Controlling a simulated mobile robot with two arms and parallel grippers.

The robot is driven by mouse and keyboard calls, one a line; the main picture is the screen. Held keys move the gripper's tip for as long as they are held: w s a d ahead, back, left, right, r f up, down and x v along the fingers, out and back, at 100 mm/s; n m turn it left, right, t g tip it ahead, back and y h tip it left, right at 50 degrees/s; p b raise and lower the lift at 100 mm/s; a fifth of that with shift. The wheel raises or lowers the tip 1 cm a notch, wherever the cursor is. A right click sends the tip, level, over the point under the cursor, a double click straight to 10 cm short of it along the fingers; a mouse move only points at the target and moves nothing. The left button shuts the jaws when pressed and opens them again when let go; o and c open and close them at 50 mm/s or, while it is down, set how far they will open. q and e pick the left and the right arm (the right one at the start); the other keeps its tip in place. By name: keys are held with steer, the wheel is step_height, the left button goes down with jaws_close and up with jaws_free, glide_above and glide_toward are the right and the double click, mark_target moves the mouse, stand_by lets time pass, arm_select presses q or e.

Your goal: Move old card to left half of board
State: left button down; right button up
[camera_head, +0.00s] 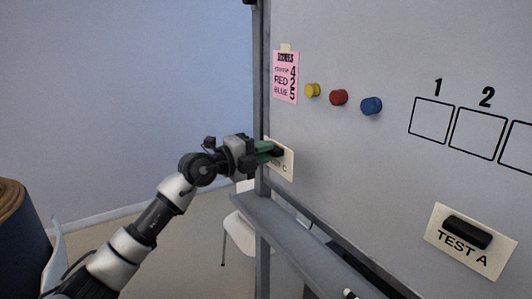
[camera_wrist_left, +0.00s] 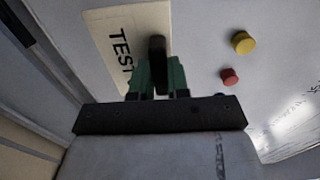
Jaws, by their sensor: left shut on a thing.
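A cream card (camera_head: 286,163) is against the whiteboard (camera_head: 375,190) at its left edge, low down, partly hidden by my left gripper (camera_head: 272,150). The visible end of its text reads "C". In the left wrist view the card (camera_wrist_left: 98,38) shows "TEST" and has a dark handle (camera_wrist_left: 157,48). My left gripper (camera_wrist_left: 158,75) has green fingers and is shut on this handle. A second cream card reading "TEST A" (camera_head: 451,250), with a black handle (camera_head: 467,232), is at the lower right of the board. My right gripper is not in view.
A pink note (camera_head: 286,85) hangs at the upper left of the board. Yellow (camera_head: 312,90), red (camera_head: 338,97) and blue (camera_head: 371,106) magnets sit beside it. Numbered squares (camera_head: 431,120) are drawn to the right. A grey ledge (camera_head: 290,240) runs below the board; a white chair (camera_head: 238,232) stands behind.

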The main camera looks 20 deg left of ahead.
mark_target(304, 142)
arm_select(q)
steer(key=x, duration=0.3)
steer(key=shift+s+f, duration=0.1)
steer(key=shift+f, duration=0.05)
steer(key=x, duration=0.4)
steer(key=shift+d, duration=0.1)
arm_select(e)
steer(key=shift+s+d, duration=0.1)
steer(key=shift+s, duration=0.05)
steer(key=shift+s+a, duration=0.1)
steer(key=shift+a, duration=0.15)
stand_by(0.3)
arm_select(q)
steer(key=shift+w+d, duration=0.3)
steer(key=shift+w, duration=0.2)
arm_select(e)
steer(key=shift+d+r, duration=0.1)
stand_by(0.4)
arm_select(q)
steer(key=c, duration=1)
jaws_free()
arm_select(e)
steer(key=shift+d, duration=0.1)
